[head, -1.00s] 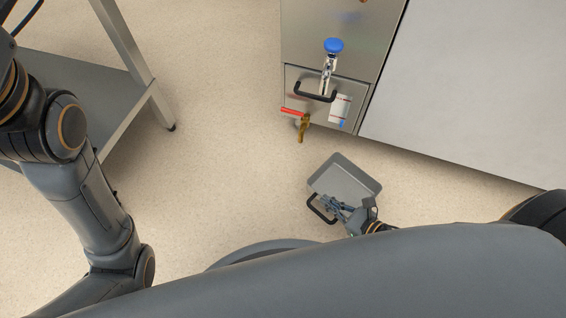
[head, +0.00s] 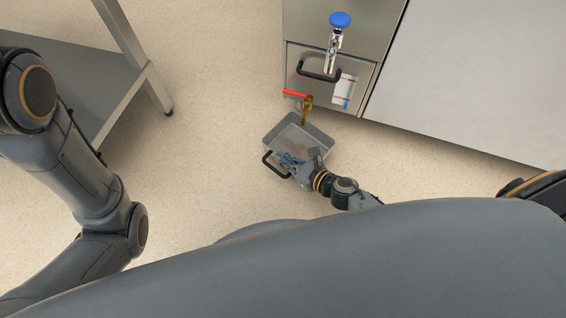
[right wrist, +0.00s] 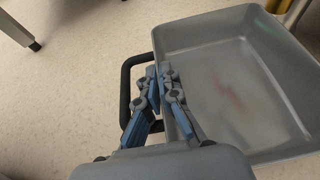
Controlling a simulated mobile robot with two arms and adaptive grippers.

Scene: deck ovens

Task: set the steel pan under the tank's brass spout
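The grey steel pan (head: 322,142) is in front of the steel tank (head: 338,35), its black loop handle (head: 269,166) toward the lower left. The tank's brass spout (head: 307,104), with a red lever (head: 295,93), overlaps the pan's far part in the head view. In the right wrist view a brass piece (right wrist: 279,5) shows just past the pan's far rim. My right gripper (head: 288,158) is shut on the pan's near wall (right wrist: 182,115), beside the handle. I cannot tell whether the pan touches the floor. My left gripper is out of view; only its arm shows.
A steel table with a lower shelf (head: 70,85) stands at the left. A large pale grey unit (head: 470,80) stands right of the tank. A blue knob (head: 340,20) and a black handle (head: 318,72) stick out from the tank. The floor between table and tank is clear.

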